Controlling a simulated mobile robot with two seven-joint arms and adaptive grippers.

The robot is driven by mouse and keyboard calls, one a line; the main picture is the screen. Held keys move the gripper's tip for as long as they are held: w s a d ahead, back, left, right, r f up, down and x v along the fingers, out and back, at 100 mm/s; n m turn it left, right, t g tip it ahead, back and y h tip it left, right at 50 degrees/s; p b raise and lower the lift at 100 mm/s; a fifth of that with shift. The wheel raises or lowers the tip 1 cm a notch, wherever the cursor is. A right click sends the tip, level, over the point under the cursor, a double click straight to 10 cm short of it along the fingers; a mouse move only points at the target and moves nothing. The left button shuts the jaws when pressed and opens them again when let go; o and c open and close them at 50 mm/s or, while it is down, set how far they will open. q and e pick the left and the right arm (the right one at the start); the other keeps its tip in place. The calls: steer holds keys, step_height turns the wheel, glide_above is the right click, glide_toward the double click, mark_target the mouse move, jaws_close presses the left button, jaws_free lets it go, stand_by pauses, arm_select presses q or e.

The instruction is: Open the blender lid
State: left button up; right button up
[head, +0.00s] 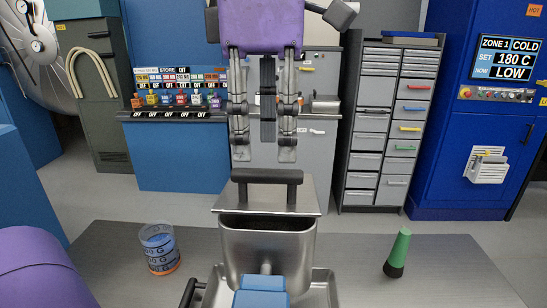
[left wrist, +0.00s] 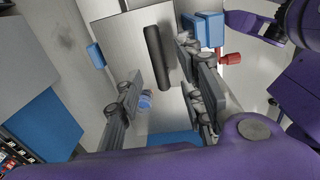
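The blender is a steel tub (head: 268,255) on the table in the middle of the head view. Its flat steel lid (head: 228,203) carries a black bar handle (head: 266,178). A dark gap shows between the lid's front edge and the tub's rim. My left gripper (head: 264,153) hangs above the handle, fingers pointing down and apart. In the left wrist view, the lid (left wrist: 128,45) and handle (left wrist: 158,57) lie below the left gripper (left wrist: 161,64), with the handle between the lines of the open fingers. The fingers do not visibly touch it. My right gripper is not seen.
A drawer cabinet (head: 383,125) and a blue oven cabinet (head: 495,130) stand behind. A red knob (left wrist: 231,58) shows beside the lid.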

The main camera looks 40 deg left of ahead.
mark_target(268, 170)
arm_select(q)
steer(key=f, duration=0.5)
steer(key=shift+w+a, duration=0.15)
steer(key=shift+w, duration=0.05)
jaws_close()
steer(key=shift+r, duration=0.1)
